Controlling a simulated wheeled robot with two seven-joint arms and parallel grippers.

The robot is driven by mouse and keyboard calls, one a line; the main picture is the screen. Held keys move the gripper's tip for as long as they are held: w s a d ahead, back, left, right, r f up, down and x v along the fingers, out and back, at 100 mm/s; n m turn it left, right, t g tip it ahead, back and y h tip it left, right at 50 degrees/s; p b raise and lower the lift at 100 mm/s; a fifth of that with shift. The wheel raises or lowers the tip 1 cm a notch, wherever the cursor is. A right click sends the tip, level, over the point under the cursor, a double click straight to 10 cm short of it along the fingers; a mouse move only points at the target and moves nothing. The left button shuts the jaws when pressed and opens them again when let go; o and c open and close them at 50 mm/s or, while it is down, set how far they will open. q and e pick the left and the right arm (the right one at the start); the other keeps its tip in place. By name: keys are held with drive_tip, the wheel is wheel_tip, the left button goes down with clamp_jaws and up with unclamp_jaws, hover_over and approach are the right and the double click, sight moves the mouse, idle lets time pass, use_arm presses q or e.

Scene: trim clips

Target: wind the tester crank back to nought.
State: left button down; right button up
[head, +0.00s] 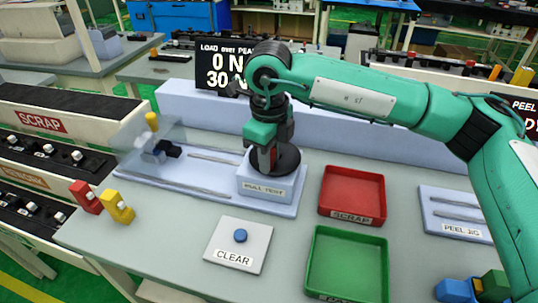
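The tester (190,180) is a pale blue-grey bench unit with a rail bed and a raised block labelled PULL TEST (264,189). On that block sits a dark round crank disc (290,158). My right gripper (268,165) points down over the disc's left part, and a small reddish piece shows between or beside its fingers. The fingers hide the crank handle, so I cannot tell whether they are closed on it. The display (226,64) above reads LOAD over PEAK, 0 N over 30 N. My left gripper is not in view.
A CLEAR pad (225,230) with a blue button lies in front. A red SCRAP tray (352,192), a green tray (346,262) and a PEEL jig (455,212) stand to the right.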

drive_tip(key=o, duration=0.3)
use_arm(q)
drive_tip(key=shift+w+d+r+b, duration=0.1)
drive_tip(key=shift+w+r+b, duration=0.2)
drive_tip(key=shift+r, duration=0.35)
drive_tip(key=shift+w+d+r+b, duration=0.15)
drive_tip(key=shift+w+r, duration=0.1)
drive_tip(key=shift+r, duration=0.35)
use_arm(e)
wheel_tip(320, 180, up, 14)
drive_tip(key=shift+f, duration=0.1)
